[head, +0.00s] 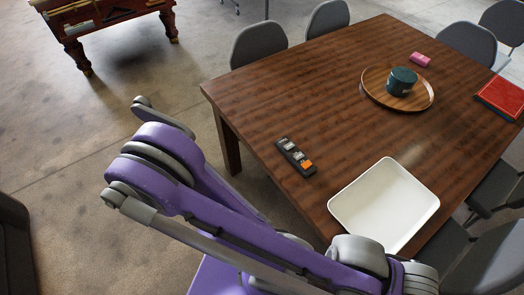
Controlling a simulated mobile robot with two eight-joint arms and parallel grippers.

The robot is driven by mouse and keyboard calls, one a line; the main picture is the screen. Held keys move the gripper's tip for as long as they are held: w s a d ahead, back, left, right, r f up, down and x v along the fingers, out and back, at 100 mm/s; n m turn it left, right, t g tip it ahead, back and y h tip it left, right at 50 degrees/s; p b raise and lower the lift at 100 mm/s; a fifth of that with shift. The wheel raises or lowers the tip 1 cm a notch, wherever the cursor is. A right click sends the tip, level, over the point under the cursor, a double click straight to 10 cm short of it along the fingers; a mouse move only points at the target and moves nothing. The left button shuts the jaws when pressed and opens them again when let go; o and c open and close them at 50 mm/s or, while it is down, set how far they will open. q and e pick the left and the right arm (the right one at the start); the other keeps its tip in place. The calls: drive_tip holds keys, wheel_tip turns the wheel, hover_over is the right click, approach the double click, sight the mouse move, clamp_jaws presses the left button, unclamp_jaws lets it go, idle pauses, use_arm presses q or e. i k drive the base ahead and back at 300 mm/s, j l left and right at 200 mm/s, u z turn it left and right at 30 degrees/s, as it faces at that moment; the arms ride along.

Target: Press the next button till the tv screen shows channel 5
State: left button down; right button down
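A small dark remote (296,156) lies on the wooden table (265,110), near its left edge. It carries light grey buttons and one orange button at its near end. The button labels are too small to read. No tv screen is in view, so the channel cannot be seen. A purple and grey arm of mine crosses the lower part of the head view, in front of the table's near corner. Neither of my grippers shows in this view.
A white tray (345,207) lies right of the remote. A round wooden tray (373,84) holds a dark teal tin (402,80). A pink block (420,59) and a red item (502,97) lie farther off. Chairs (258,43) surround the table. A pool table (110,17) stands back left.

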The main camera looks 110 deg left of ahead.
sight(299, 156)
drive_tip(key=k+j+u, duration=0.25)
drive_tip(key=u, duration=0.2)
drive_tip(key=k+j+u, duration=0.2)
drive_tip(key=j+u, duration=0.3)
drive_tip(key=k+j, duration=0.15)
drive_tip(key=j, duration=0.25)
drive_tip(key=k+j+u, duration=0.1)
drive_tip(key=j, duration=0.3)
drive_tip(key=k+j+u, duration=0.1)
drive_tip(key=j, duration=0.35)
drive_tip(key=k+j, duration=0.2)
drive_tip(key=j, duration=0.25)
